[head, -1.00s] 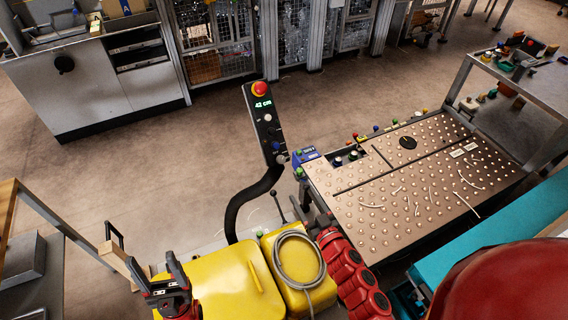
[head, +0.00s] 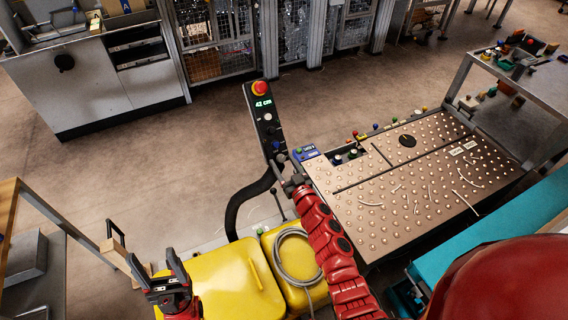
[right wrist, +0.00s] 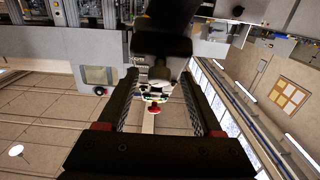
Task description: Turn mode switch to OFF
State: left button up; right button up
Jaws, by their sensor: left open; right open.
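The black control panel (head: 264,112) stands on a curved black post, with a red button at its top, a lit "42 cm" display and several knobs below. The switch marked as the mode switch cannot be singled out; a small knob (head: 281,158) sits at the panel's lower end. My right gripper (head: 288,172) is open at that lower end; contact cannot be told. In the right wrist view, a dark blocky part (right wrist: 163,45) lies between and beyond the open fingers, with a red button lower down. My left gripper (head: 152,263) is open and empty at lower left.
Yellow covers (head: 232,283) with a coiled grey cable (head: 293,262) lie below the panel. Open floor lies left of the panel.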

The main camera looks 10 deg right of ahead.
jog(key=shift+c, duration=0.2)
grip_shut()
jog(key=shift+d+n, duration=0.1)
jog(key=shift+n, duration=0.2)
jog(key=n+y+p, duration=0.2)
jog(key=n, duration=0.1)
jog(key=shift+d+r+g+y, duration=0.2)
jog(key=shift+g+y, duration=0.1)
jog(key=shift+g, duration=0.1)
jog(key=n+y+p, duration=0.1)
jog(key=n, duration=0.1)
jog(key=shift+w+n+g, duration=0.1)
jog(key=shift+n+g, duration=0.2)
jog(key=shift+g, duration=0.1)
jog(key=shift+d+f+n+g+y, duration=0.15)
jog(key=shift+n+g+y, duration=0.55)
jog(key=shift+n, duration=0.4)
jog(key=shift+w+d+n+g+y+b, duration=0.15)
jog(key=shift+n+g+y, duration=0.25)
jog(key=shift+n, duration=0.5)
jog(key=shift+s+n+g+y+b, duration=0.15)
jog(key=shift+n+g+y, duration=0.25)
jog(key=shift+n, duration=0.5)
jog(key=shift+w, duration=0.1)
